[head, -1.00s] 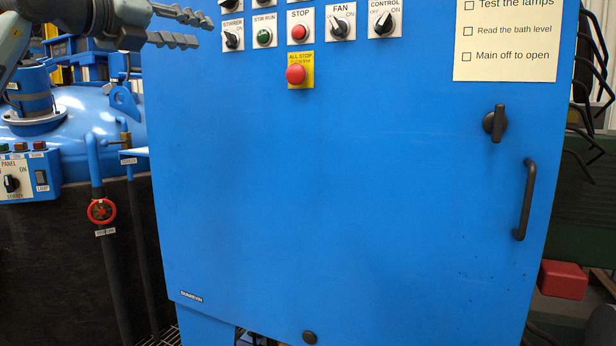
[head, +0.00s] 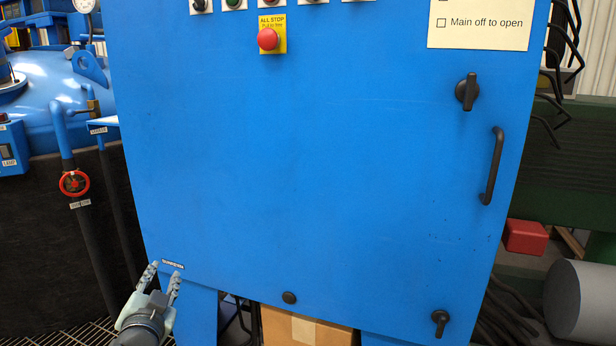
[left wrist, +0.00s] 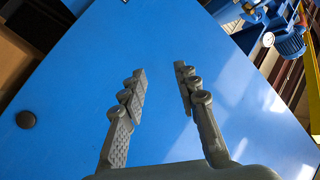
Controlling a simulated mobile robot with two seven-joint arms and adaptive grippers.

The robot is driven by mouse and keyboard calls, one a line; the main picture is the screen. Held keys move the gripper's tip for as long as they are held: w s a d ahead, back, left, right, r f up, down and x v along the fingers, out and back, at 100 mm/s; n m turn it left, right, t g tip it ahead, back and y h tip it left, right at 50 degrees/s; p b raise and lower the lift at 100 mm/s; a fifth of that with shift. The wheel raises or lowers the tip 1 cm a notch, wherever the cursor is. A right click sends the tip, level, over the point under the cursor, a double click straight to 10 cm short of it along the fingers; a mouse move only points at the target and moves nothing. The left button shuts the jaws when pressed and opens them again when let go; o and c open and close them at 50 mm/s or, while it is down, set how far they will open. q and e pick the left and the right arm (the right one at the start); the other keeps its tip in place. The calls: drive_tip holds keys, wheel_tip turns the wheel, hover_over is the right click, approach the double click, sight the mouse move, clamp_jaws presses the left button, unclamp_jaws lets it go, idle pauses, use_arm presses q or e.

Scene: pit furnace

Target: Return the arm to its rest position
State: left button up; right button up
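My left gripper (head: 164,275) is low at the bottom left of the head view, in front of the lower left corner of the blue cabinet (head: 300,170). Its two fingers are apart with nothing between them. In the left wrist view the same open gripper (left wrist: 158,85) points towards the blue cabinet face (left wrist: 90,85), with a clear gap between the fingers. I cannot tell how far the fingertips are from the cabinet. My right gripper is not in the head view.
The cabinet carries a red all-stop button (head: 268,39), a black rotary handle (head: 467,91) and a door pull (head: 493,166). A red valve wheel (head: 74,183) is on a pipe at left. A cardboard box (head: 306,328) stands below the cabinet. A grey cylinder (head: 582,302) lies at right.

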use_arm(q)
drive_tip(key=s+f+n+g, duration=0.1)
drive_tip(key=s+f+g, duration=0.2)
drive_tip(key=s+f, duration=0.45)
drive_tip(key=s+f+n+g, duration=0.1)
drive_tip(key=s+f+g, duration=0.3)
drive_tip(key=f, duration=0.6)
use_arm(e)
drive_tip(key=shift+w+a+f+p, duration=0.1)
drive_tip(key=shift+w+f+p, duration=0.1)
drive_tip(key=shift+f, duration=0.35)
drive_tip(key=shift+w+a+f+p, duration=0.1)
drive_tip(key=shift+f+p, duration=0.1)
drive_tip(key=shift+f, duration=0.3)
use_arm(q)
drive_tip(key=s+d+f+g, duration=0.1)
drive_tip(key=s+f+g, duration=0.1)
drive_tip(key=s+f, duration=0.2)
drive_tip(key=s+d+f+n+g+h, duration=0.1)
drive_tip(key=s+f, duration=0.3)
drive_tip(key=s, duration=0.6)
drive_tip(key=s+d+f+g+h, duration=0.1)
drive_tip(key=s+f+g, duration=0.2)
drive_tip(key=s, duration=0.4)
drive_tip(key=shift+d+f+g, duration=0.15)
drive_tip(key=shift+f+g, duration=0.15)
drive_tip(key=shift+f, duration=0.4)
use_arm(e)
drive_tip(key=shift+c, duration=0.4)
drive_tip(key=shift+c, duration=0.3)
